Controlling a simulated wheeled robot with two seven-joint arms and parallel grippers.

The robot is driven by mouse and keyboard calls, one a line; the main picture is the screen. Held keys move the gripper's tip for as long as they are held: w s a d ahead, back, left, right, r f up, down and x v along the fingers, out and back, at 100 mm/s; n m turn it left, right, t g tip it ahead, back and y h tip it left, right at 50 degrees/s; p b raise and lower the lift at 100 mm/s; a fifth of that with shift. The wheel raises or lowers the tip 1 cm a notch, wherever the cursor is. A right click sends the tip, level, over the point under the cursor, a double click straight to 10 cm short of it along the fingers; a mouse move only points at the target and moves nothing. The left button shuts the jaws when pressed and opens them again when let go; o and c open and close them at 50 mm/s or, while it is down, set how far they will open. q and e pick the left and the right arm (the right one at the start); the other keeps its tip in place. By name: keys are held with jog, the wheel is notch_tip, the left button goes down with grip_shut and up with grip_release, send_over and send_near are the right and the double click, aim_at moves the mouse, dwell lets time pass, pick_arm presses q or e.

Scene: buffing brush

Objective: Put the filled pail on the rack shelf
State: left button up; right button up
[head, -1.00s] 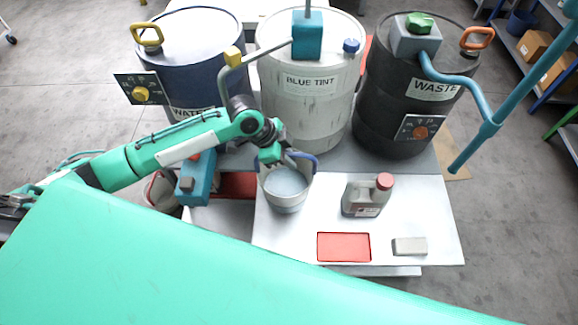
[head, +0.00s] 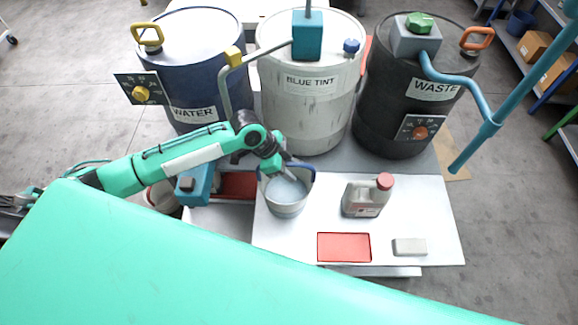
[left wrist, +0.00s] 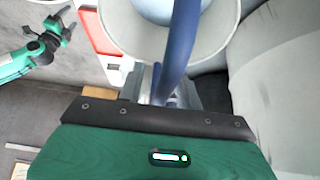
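The filled pail (head: 286,208) is grey-white with pale blue liquid inside and a blue handle. In the head view it is upright over the left part of the white tabletop; I cannot tell whether it touches. My left gripper (head: 278,168) is at the handle, above the pail's rim, and appears shut on it. In the left wrist view the blue handle (left wrist: 180,45) runs between the grey fingers (left wrist: 163,88), with the pail's rim (left wrist: 225,25) beyond. My right gripper (left wrist: 64,30) shows only in the left wrist view, empty, with its fingers apart.
On the white tabletop (head: 430,215) stand a grey jug with a red cap (head: 366,197), a red tray (head: 343,247) and a pale block (head: 410,246). Water (head: 203,70), blue tint (head: 307,100) and waste (head: 400,100) drums stand behind. Shelving with boxes (head: 535,47) is at the upper right.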

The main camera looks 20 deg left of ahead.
jog(key=shift+s+f, duration=0.1)
jog(key=shift+s, duration=0.05)
pick_arm(q)
jog(key=shift+a+r, duration=0.15)
jog(key=shift+r, duration=0.25)
jog(key=v, duration=1)
jog(key=shift+s+a+r, duration=0.1)
jog(key=shift+r, duration=0.1)
jog(key=shift+a+r, duration=0.2)
jog(key=shift+r, duration=0.2)
pick_arm(e)
jog(key=shift+s+f, duration=0.25)
